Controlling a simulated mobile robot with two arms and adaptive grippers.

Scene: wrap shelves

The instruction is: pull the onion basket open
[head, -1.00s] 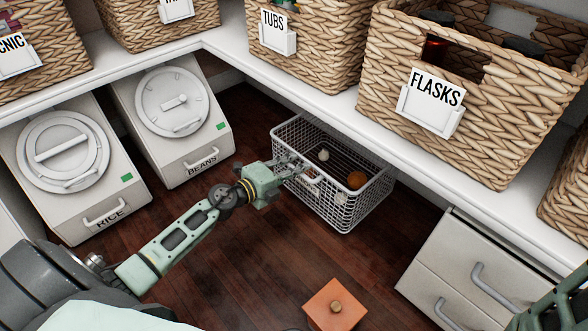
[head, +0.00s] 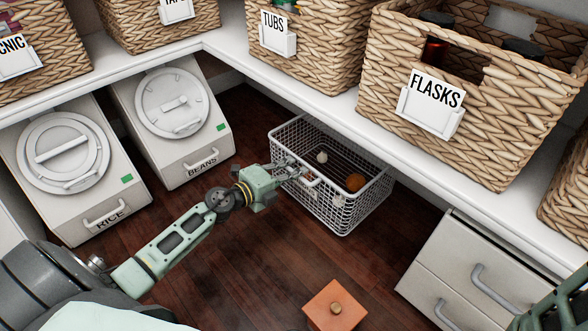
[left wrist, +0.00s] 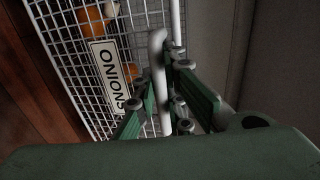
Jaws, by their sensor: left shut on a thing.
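The onion basket (head: 345,215) is a white wire basket on the floor, partly under the shelf. A pale onion (head: 321,157) and an orange-brown one (head: 355,182) show inside. In the left wrist view the basket's mesh (left wrist: 72,62) carries an ONIONS label (left wrist: 117,75), with a white bar handle (left wrist: 158,70) in front. My left gripper (head: 292,171) is at the basket's near left side, its fingers (left wrist: 160,100) shut on the handle. The fingers partly hide the handle. My right gripper does not show.
White RICE (head: 75,205) and BEANS (head: 190,155) bins stand left of the basket. A drawer unit (head: 440,270) stands at right. An orange box with a knob (head: 336,290) lies in front. The white shelf (head: 330,105) overhangs the basket.

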